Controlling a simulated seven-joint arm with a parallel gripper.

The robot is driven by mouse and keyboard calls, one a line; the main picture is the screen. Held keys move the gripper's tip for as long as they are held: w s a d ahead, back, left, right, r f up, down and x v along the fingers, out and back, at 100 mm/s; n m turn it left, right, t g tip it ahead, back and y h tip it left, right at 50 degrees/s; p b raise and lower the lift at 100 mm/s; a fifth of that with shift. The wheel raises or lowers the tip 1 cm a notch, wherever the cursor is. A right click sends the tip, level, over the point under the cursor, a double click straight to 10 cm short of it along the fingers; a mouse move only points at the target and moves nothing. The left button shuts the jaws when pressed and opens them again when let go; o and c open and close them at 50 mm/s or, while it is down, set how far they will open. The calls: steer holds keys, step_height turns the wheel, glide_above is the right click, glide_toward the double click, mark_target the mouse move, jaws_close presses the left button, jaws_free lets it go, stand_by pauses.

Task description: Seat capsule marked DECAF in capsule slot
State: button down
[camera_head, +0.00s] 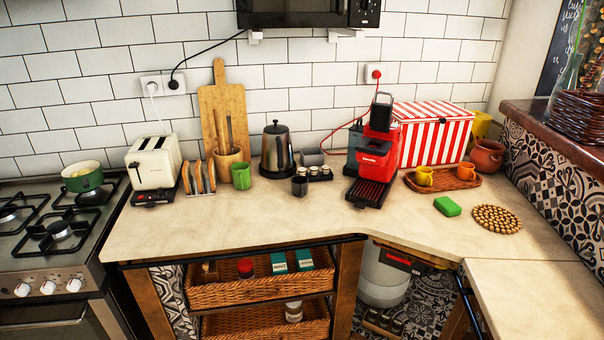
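A red and black coffee machine (377,150) stands on the counter right of centre, with a dark loop-shaped part (382,112) upright on its top. The capsule slot itself cannot be made out at this size. Several small dark capsules with pale tops (319,172) stand in a row just left of the machine. Their markings are too small to read, so I cannot tell which is DECAF. My gripper is not in view.
A dark cup (299,186) and steel kettle (277,150) stand left of the capsules. A wooden tray (455,184) with yellow and orange cups, a green sponge (447,206) and a round trivet (497,219) lie to the right. The front of the counter (250,220) is clear.

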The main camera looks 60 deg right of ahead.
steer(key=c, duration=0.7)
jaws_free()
